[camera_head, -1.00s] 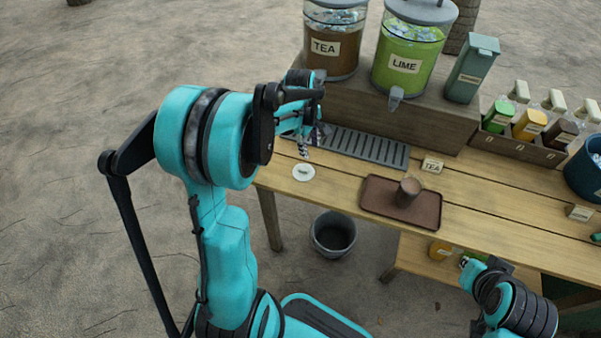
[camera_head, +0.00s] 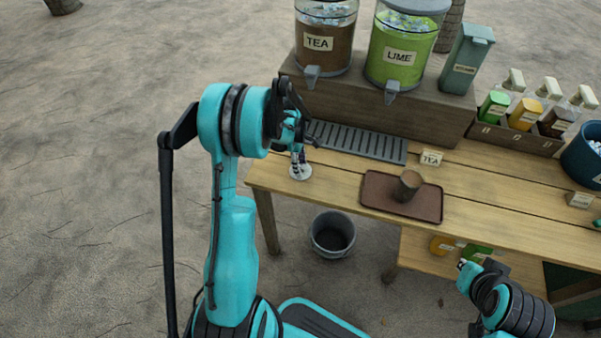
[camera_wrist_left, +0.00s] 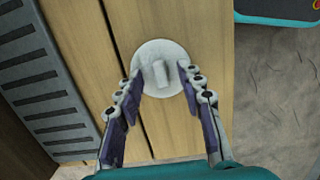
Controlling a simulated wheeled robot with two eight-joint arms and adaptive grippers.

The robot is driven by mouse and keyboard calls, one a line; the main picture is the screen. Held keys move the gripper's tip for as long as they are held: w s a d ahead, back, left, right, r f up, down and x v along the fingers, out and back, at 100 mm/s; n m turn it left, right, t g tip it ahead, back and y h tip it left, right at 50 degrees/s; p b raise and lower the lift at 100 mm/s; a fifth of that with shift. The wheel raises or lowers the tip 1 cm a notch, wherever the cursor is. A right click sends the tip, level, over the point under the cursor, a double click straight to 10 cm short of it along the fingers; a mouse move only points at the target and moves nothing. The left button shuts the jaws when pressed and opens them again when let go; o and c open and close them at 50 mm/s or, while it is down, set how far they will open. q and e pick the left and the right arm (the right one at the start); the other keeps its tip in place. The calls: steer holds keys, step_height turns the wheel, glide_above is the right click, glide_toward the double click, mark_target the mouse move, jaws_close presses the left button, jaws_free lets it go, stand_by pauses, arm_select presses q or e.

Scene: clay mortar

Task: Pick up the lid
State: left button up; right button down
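The lid is a small pale round disc (camera_head: 300,172) with a raised block-shaped handle, lying near the left end of the wooden table. It also shows in the left wrist view (camera_wrist_left: 160,62), where its handle sits between my fingertips. My left gripper (camera_head: 298,166) is just above the lid, pointing down; in the wrist view its two fingers (camera_wrist_left: 162,78) are apart, one on each side of the handle, with gaps visible. My right gripper (camera_head: 466,266) is low at the right, by the table's front edge; its fingers are too small to read.
A brown tray (camera_head: 374,205) with a brown cup (camera_head: 408,185) stands right of the lid. A grey slotted drip tray (camera_head: 360,142) lies behind it. Tea (camera_head: 320,56) and lime (camera_head: 398,62) dispensers stand on a raised wooden block. A grey bucket (camera_head: 332,240) is on the ground.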

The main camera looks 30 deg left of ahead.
arm_select(q)
steer(key=c, duration=0.8)
steer(key=shift+r, duration=0.1)
